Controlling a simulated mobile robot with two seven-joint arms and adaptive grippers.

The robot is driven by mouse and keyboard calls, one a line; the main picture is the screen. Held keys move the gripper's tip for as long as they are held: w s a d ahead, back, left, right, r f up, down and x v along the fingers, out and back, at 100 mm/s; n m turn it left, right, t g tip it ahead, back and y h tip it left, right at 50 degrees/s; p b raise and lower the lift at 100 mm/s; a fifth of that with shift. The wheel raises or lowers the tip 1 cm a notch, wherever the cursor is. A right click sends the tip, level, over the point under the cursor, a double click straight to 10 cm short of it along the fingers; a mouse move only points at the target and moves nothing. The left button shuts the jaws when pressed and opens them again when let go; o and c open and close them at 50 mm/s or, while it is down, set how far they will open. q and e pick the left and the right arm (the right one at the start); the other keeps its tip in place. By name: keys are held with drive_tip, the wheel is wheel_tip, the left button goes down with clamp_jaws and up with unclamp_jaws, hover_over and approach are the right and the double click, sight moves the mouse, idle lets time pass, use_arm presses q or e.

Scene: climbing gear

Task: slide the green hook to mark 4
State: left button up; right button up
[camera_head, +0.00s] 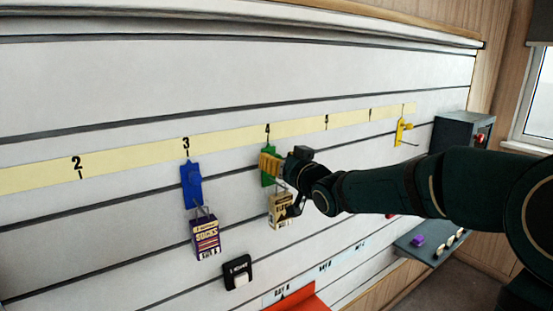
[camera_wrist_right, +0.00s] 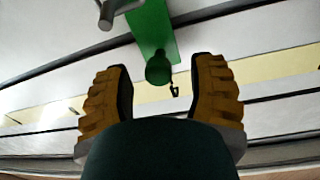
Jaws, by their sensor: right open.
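The green hook (camera_head: 268,151) is on the slatted wall, its top just under mark 4 (camera_head: 268,129) on the yellow number strip. A tan and black packet (camera_head: 280,210) hangs below it. My right gripper (camera_head: 270,166) is at the hook's front and partly covers it. In the right wrist view the green hook (camera_wrist_right: 152,30) has a round knob between my two yellow-brown fingers (camera_wrist_right: 162,90). The fingers are open, with a gap on each side of the knob. Part of the mark 4 digit shows beside the knob. My left gripper is out of view.
A blue hook (camera_head: 191,186) with a purple socks box (camera_head: 206,236) hangs under mark 3, to the left. A yellow hook (camera_head: 400,131) is far right, near a dark box (camera_head: 458,131). A black-and-white tag (camera_head: 237,272) and a red tray (camera_head: 300,300) are lower down.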

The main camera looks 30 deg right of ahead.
drive_tip(key=s, duration=1)
drive_tip(key=shift+s+d, duration=0.15)
drive_tip(key=shift+s, duration=0.25)
drive_tip(key=w+a+f+g+y, duration=0.1)
drive_tip(key=a+f+g, duration=0.25)
drive_tip(key=f, duration=0.65)
drive_tip(key=w+a+f+m+g+y, duration=0.15)
drive_tip(key=a+f, duration=0.25)
drive_tip(key=f, duration=0.7)
drive_tip(key=w+a+f+g, duration=0.1)
drive_tip(key=a+f+g, duration=0.25)
drive_tip(key=f, duration=0.65)
drive_tip(key=s+a+f+g, duration=0.4)
drive_tip(key=s+a+f, duration=0.2)
drive_tip(key=s+f, duration=0.2)
drive_tip(key=s+a+f+n+g, duration=0.1)
drive_tip(key=s+a+f+g, duration=0.3)
drive_tip(key=f, duration=0.9)
drive_tip(key=s+a, duration=0.3)
drive_tip(key=s, duration=0.2)
drive_tip(key=shift+s+y, duration=0.25)
drive_tip(key=shift+y, duration=0.1)
drive_tip(key=shift+a, duration=0.1)
